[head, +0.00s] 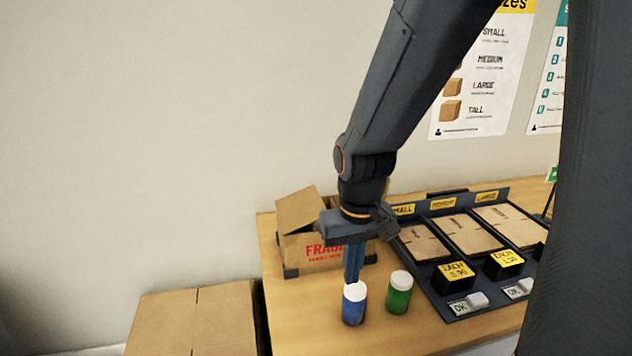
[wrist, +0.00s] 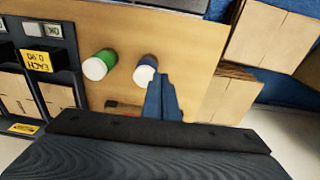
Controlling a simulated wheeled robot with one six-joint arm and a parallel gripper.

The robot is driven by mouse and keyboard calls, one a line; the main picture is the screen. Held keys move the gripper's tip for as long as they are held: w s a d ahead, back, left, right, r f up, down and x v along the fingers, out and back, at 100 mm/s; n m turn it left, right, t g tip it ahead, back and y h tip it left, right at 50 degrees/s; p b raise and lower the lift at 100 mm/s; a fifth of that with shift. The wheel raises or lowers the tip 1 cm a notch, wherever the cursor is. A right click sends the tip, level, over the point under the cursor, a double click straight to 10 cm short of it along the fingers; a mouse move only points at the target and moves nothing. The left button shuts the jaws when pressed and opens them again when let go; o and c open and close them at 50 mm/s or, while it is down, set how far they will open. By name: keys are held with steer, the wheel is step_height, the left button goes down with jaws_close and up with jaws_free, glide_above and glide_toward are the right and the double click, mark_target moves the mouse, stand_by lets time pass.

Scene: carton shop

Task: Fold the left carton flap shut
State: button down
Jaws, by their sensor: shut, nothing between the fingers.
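The open carton (head: 302,260) stands on the table with red FRAGILE print on its front. Its left flap (head: 301,208) is up and tilted, not lying flat over the top. The carton's right part and much of its opening are hidden behind my gripper. My gripper (head: 353,278) points down in front of the carton, its blue fingers together and empty. In the head view the fingertips overlap the blue jar; I cannot tell if they touch it. In the wrist view the shut fingers (wrist: 162,92) show beside the jar, and the carton is mostly hidden.
A blue jar (head: 354,308) and a green jar (head: 398,297), both white-lidded, stand near my gripper. A dark rack (head: 425,268) with flat cartons and yellow labels fills the table's right. A large cardboard box (head: 200,315) is left of the table (head: 300,325).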

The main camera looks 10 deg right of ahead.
steer(key=w+a+r+t+p, duration=0.1)
steer(key=w+r, duration=0.4)
steer(key=w, duration=0.4)
steer(key=w+r+t+h+p, duration=0.1)
steer(key=w+r, duration=0.5)
steer(key=w, duration=0.3)
steer(key=w+a+r+p, duration=0.1)
steer(key=w+r, duration=0.4)
steer(key=w, duration=0.4)
steer(key=p, duration=0.4)
glide_toward(320, 200)
steer(key=x, duration=0.2)
steer(key=w+x, duration=0.1)
steer(key=x, duration=0.2)
steer(key=shift+w+d+f, duration=0.1)
steer(key=shift+w+f, duration=0.05)
steer(key=shift+w, duration=0.1)
steer(key=shift+d+f, duration=0.1)
steer(key=shift+f, duration=0.15)
steer(key=f+b, duration=0.1)
steer(key=d+f+b, duration=0.1)
steer(key=f, duration=0.1)
steer(key=d+f+b, duration=0.1)
steer(key=f, duration=0.1)
steer(key=shift+d+b, duration=0.2)
steer(key=shift+b, duration=0.1)
steer(key=shift+r, duration=0.1)
steer(key=shift+r, duration=0.1)
